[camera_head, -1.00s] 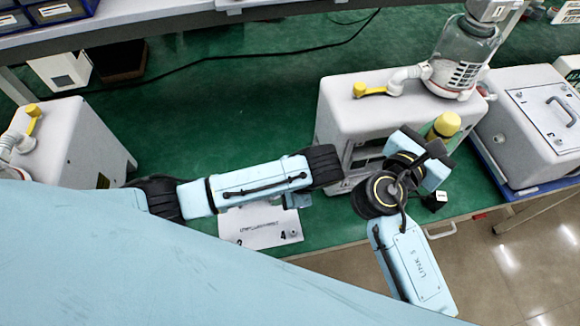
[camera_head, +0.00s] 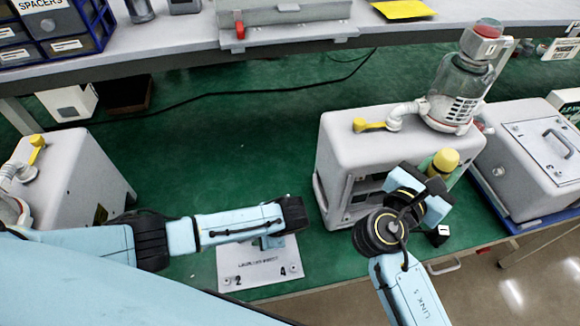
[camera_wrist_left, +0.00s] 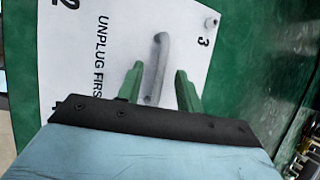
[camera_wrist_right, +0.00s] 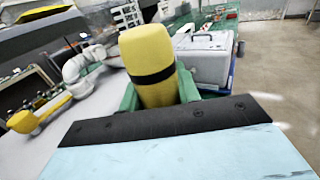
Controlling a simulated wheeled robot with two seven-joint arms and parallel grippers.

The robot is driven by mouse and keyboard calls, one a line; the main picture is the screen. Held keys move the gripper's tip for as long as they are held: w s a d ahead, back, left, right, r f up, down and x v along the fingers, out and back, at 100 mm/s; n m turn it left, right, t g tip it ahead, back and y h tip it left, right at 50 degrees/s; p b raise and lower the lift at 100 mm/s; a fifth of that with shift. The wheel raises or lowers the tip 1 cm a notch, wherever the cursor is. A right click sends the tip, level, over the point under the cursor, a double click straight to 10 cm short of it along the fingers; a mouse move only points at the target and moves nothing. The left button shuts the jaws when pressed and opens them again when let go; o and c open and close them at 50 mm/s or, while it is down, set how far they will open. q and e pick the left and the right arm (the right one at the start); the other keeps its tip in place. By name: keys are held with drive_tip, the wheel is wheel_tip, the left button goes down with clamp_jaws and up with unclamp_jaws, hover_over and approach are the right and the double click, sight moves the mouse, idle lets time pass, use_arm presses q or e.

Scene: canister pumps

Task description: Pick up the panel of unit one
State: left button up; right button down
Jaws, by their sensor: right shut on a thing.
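The white panel (camera_head: 240,275) lies on the green mat, with printed text, corner numbers and a grey handle. The panel (camera_wrist_left: 85,45) and its handle (camera_wrist_left: 160,60) show in the left wrist view. My left gripper (camera_wrist_left: 160,70) is open, its green fingers on either side of the handle, with gaps visible. In the head view its fingers are mostly hidden under the wrist. Unit one (camera_head: 350,130) stands right of the panel, its front open on a dark interior. My right gripper (camera_wrist_right: 160,90) is shut on a yellow cylinder (camera_wrist_right: 150,60) with a black band, beside the unit.
A second pump unit (camera_head: 80,165) stands at the left, near my left arm. A grey case (camera_head: 525,165) with a handle stands at the right on a blue base. A black cable (camera_head: 240,105) crosses the mat. The middle of the mat behind the panel is clear.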

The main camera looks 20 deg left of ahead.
use_arm(q)
drive_tip(key=shift+a+f, duration=0.15)
drive_tip(key=shift+f, duration=0.15)
drive_tip(key=shift+c, duration=0.4)
clamp_jaws()
drive_tip(key=shift+r, duration=0.15)
wheel_tip(320, 180, up, 10)
drive_tip(key=p, duration=0.2)
